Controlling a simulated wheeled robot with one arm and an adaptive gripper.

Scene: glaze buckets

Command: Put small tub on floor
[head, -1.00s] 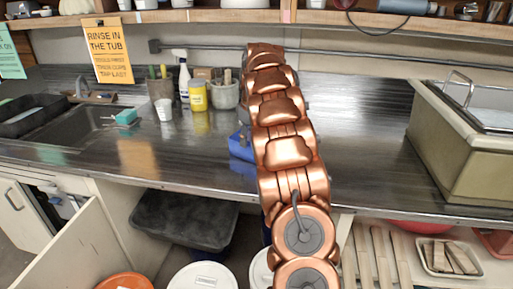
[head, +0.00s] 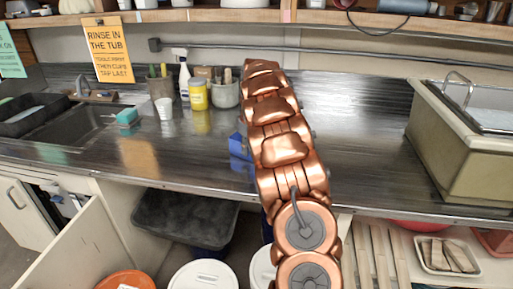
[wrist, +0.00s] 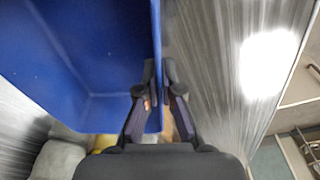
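The small tub is blue. In the head view only a bit of it (head: 238,146) shows on the counter, left of my arm, which hides the rest. In the wrist view the tub (wrist: 85,60) fills the upper left and I look into its inside. My gripper (wrist: 160,76) has one finger inside the tub and one outside, with the tub's right wall between them. The fingertips are close together on this wall. In the head view my gripper is hidden behind my arm.
The dark counter (head: 350,150) has free room right of my arm. A yellow jar (head: 199,96), a grey crock (head: 225,95) and a white cup (head: 165,108) stand at the back. A beige sink unit (head: 460,150) is right. Lidded buckets (head: 203,277) stand below the counter.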

